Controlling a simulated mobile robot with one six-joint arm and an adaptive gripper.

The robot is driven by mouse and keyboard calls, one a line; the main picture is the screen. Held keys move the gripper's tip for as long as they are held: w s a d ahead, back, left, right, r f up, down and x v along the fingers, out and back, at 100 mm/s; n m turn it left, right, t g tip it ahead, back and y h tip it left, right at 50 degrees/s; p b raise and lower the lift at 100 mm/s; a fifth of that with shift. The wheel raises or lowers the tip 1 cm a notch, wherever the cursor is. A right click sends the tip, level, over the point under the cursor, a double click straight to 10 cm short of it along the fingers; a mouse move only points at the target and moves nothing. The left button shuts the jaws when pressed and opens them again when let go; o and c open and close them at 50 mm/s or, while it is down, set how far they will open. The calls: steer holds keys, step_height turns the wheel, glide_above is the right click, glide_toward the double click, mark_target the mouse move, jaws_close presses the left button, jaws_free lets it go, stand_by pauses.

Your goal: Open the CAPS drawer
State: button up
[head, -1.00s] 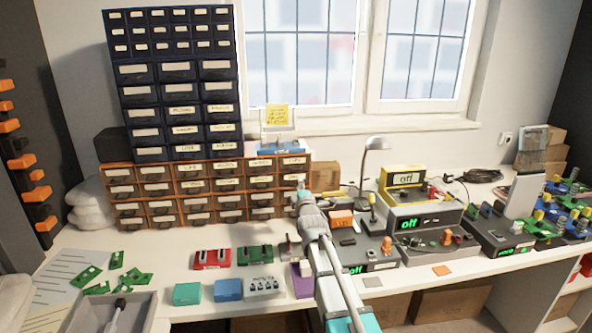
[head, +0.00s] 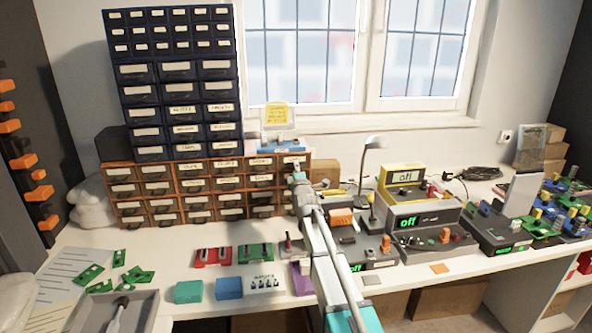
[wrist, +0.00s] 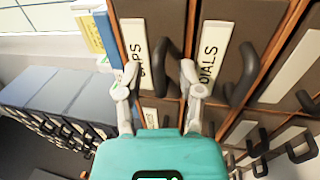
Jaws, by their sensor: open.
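In the wrist view a brown drawer (wrist: 148,14) has a white label that ends in "PS"; my finger hides its first letters. It appears to be the CAPS drawer and looks shut. Its dark bow handle (wrist: 170,66) lies between my fingertips, and I cannot tell whether they touch it. My gripper (wrist: 160,78) is open and close to the drawer front. In the head view my gripper (head: 298,180) is at the right end of the orange drawer cabinet (head: 226,161). The DIALS drawer (wrist: 246,12), with its own handle (wrist: 241,75), is beside it in the wrist view.
A dark blue drawer cabinet (head: 177,72) stands on top of the orange one. A yellow note (head: 277,116) and a blue object (head: 279,146) are on top at the right. A cardboard box (head: 323,172) and a lamp (head: 371,165) stand right of my gripper.

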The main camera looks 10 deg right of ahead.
jaws_close()
steer(key=s, duration=1.2)
jaws_free()
steer(key=shift+w, duration=0.2)
